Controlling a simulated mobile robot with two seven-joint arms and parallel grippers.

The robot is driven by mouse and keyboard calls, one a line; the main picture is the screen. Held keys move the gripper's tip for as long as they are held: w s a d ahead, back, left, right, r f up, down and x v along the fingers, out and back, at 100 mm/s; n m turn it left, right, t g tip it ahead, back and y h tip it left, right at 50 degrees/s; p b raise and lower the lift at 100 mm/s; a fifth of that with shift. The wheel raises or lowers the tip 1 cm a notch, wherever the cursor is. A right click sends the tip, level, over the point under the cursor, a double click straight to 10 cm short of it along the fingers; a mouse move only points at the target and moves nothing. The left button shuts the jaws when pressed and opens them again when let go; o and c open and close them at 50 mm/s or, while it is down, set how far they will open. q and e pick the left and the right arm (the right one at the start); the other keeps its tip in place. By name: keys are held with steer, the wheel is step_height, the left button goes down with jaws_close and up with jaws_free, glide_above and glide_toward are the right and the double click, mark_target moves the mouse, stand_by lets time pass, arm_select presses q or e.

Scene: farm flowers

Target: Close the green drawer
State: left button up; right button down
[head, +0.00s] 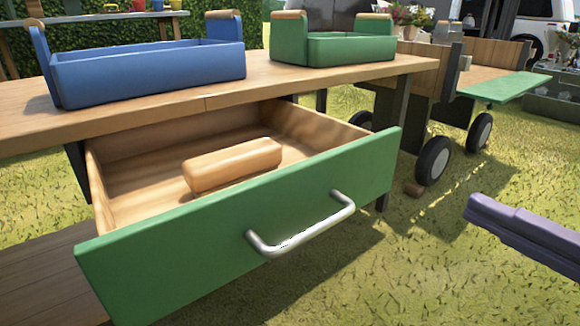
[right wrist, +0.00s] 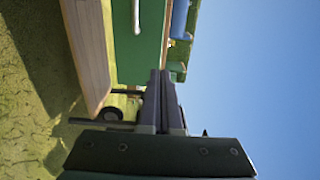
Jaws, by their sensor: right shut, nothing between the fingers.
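The green drawer (head: 240,240) stands open under the wooden table, its green front facing me with a silver bar handle (head: 300,228). A light wooden block (head: 232,165) lies inside it. My right gripper (head: 474,208) comes in from the right edge, to the right of the drawer front and apart from it. In the right wrist view, its dark fingers (right wrist: 160,78) are together with nothing between them. The green front (right wrist: 140,50) and part of the handle (right wrist: 137,15) show beyond them, sideways. My left gripper is not in view.
A blue tray (head: 150,70) and a green tray (head: 350,48) sit on the tabletop (head: 205,100). A wooden cart with dark wheels (head: 435,160) stands at the back right. Open grass (head: 440,270) lies right of the drawer. A plank surface (head: 45,270) is at lower left.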

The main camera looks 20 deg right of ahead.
mark_target(355, 149)
steer(key=x, duration=1.3)
steer(key=shift+w+d+b, duration=0.1)
steer(key=shift+d+b, duration=0.1)
steer(key=shift+b, duration=0.1)
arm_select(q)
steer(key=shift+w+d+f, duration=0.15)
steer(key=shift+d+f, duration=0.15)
arm_select(e)
steer(key=shift+w+a, duration=0.15)
steer(key=shift+w, duration=0.15)
